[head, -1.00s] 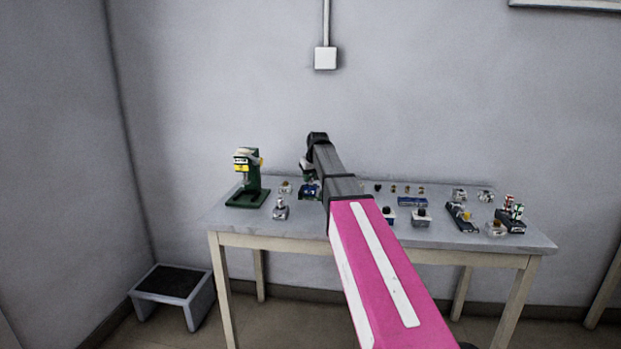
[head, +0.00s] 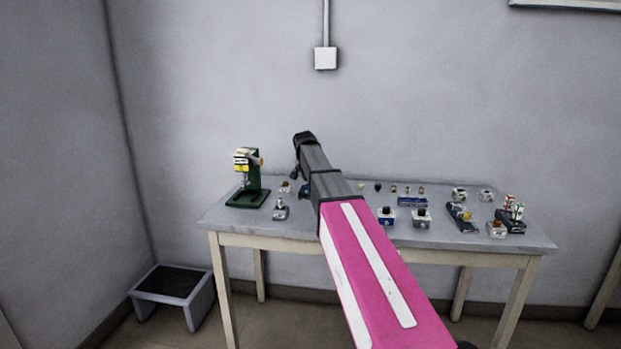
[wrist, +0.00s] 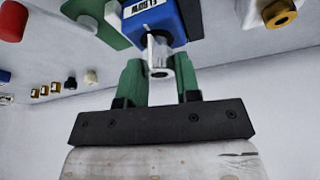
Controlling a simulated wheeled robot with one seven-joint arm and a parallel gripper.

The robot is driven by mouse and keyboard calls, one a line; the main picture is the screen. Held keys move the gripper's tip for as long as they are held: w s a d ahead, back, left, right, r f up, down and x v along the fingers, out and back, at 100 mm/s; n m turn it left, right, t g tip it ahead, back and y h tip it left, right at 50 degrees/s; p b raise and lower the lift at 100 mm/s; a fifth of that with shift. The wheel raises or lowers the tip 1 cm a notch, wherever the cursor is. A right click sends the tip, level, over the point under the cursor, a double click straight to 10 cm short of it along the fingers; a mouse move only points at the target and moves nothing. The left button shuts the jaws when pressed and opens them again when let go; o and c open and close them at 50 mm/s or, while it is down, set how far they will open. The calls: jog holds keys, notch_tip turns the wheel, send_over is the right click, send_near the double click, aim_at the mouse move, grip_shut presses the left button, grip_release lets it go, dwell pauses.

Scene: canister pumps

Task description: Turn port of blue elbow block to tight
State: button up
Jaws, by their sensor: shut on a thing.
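The blue elbow block (wrist: 160,22), with a white label reading ELBOW, is at the top of the wrist view. Its pale metal port (wrist: 160,58) sticks out toward my gripper (wrist: 160,72). The green fingers stand on either side of the port and are shut on it. In the head view, a bit of the blue block (head: 304,190) shows at the left edge of my arm. My arm hides most of the block there, and the port and fingertips cannot be made out.
A green press-like device (head: 248,180) stands at the left of the table (head: 350,236). Several small fittings and blocks are spread over the right half. In the wrist view, an ochre ring-shaped part (wrist: 279,13) and a red part (wrist: 12,20) lie to the sides.

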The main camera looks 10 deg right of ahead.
jog(key=shift+m, duration=0.4)
jog(key=o, duration=0.9)
jog(key=shift+o, duration=0.2)
jog(key=shift+r, duration=0.1)
jog(key=v, duration=1)
jog(key=shift+a+r, duration=0.2)
jog(key=shift+r, duration=0.1)
jog(key=shift+s, duration=0.1)
